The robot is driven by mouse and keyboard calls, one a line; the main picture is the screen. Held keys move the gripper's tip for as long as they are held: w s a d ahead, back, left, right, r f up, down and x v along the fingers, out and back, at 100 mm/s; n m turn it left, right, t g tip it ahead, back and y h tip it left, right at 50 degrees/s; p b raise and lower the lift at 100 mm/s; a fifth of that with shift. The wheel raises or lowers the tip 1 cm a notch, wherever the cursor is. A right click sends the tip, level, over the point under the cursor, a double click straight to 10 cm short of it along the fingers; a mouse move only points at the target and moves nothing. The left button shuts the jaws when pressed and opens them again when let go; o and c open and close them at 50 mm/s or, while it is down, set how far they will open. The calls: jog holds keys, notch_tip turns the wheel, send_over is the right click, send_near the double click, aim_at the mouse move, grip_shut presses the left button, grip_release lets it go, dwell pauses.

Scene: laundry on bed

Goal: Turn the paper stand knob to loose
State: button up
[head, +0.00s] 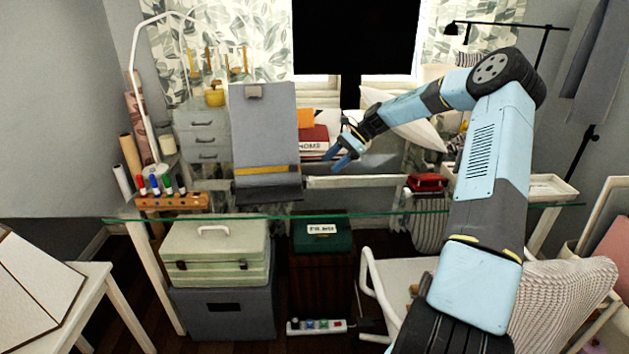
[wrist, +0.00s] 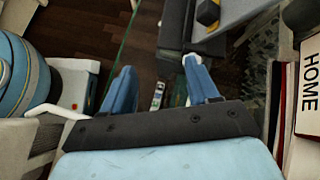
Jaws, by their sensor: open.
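The paper stand (head: 264,125) is a grey upright board with a clip on top, a yellow bar across its lower part and a dark base, standing on the glass desk. In the wrist view part of its grey board (wrist: 236,14) shows at the top. A small dark piece with yellow, possibly the knob (wrist: 207,12), sits at the board's edge there; I cannot tell its setting. My gripper (head: 336,160) is open and empty, right of the stand and apart from it. In the wrist view its two fingers (wrist: 160,66) point toward the stand's side.
Books, one marked HOME (head: 313,141), stand behind my gripper; they also show at the wrist view's right edge (wrist: 303,85). A marker rack (head: 172,201) is left of the stand. A red object (head: 427,183) lies to the right. A chair (head: 400,280) stands in front.

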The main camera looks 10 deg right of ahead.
aim_at(310, 180)
jog(key=w+d+f+m+y, duration=0.1)
jog(key=d, duration=0.1)
jog(key=w+d+f+m+t+y, duration=0.1)
jog(key=d+f, duration=0.1)
jog(key=d, duration=0.1)
jog(key=w+d+f+m+t+y, duration=0.1)
jog(key=w+d+m, duration=0.1)
jog(key=shift+d+f, duration=0.25)
jog(key=shift+d, duration=0.05)
jog(key=x, duration=1.3)
jog(key=shift+a, duration=0.4)
jog(key=shift+c, duration=0.2)
